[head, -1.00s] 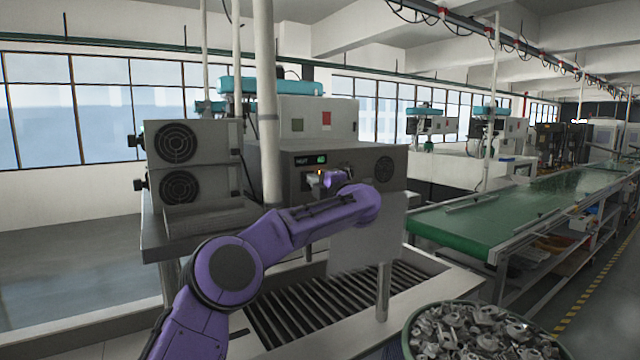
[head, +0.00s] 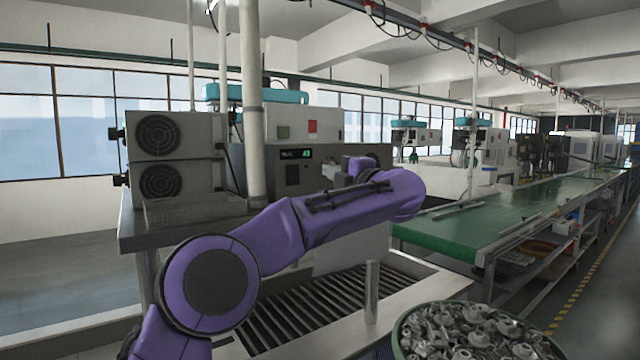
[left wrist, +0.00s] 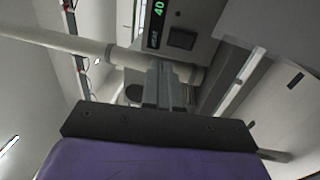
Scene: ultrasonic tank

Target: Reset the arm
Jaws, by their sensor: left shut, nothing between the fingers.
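My purple left arm reaches in from the left in the head view. Its gripper (head: 330,171) is small and partly hidden behind the wrist, in front of the grey control box (head: 292,178). In the left wrist view the two fingers (left wrist: 165,85) lie together, shut and empty. The control box has a small green lit display (head: 306,154), which also shows in the left wrist view (left wrist: 158,10). A dark square switch (left wrist: 182,39) sits beside the display there, apart from the fingertips. My right gripper is not in view.
A tank with dark slats (head: 300,318) lies below the arm. A round bin of metal parts (head: 470,332) stands at the front right. A white vertical pipe (head: 252,110) rises close to the control box. A green conveyor (head: 500,215) runs off to the right.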

